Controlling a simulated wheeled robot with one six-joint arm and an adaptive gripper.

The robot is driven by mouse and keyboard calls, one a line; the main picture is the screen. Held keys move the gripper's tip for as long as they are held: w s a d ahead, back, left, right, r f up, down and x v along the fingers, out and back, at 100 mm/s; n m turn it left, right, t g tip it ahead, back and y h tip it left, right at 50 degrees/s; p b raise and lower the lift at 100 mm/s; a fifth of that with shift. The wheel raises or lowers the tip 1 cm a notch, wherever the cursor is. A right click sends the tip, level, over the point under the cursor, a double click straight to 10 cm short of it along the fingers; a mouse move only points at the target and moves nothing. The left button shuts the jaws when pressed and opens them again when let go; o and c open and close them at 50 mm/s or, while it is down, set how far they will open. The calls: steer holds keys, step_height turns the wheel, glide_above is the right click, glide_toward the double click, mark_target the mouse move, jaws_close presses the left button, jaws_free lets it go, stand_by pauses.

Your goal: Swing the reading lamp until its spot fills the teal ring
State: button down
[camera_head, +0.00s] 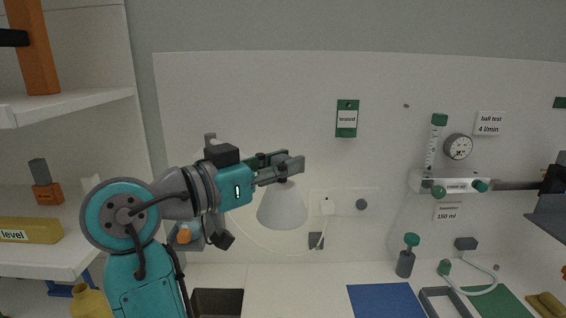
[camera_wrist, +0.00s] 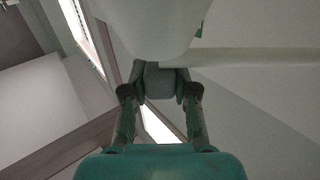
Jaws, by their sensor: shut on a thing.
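The reading lamp's pale cone-shaped shade (camera_head: 283,207) hangs in front of the wall panel, just below my gripper (camera_head: 292,166). In the wrist view, the pale shade (camera_wrist: 150,25) fills the top middle, and a pale bar (camera_wrist: 255,59) runs off to the right. My gripper (camera_wrist: 160,90) is shut on a small grey block-like grip (camera_wrist: 159,80) directly by the shade. The grip is hidden behind the fingers in the head view. I cannot make out a teal ring or the lamp's spot in either view. A thin pale curve shows on the panel around the shade.
A green tag (camera_head: 347,118) hangs above. A flowmeter (camera_head: 437,140) and gauge (camera_head: 458,147) are further right. Below are a dark bin (camera_head: 217,302) and blue mat (camera_head: 385,300). Shelves (camera_head: 70,108) stand left.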

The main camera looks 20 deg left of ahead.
steer(key=c, duration=0.9)
jaws_free()
steer(key=v, duration=1.2)
steer(key=shift+a, duration=0.1)
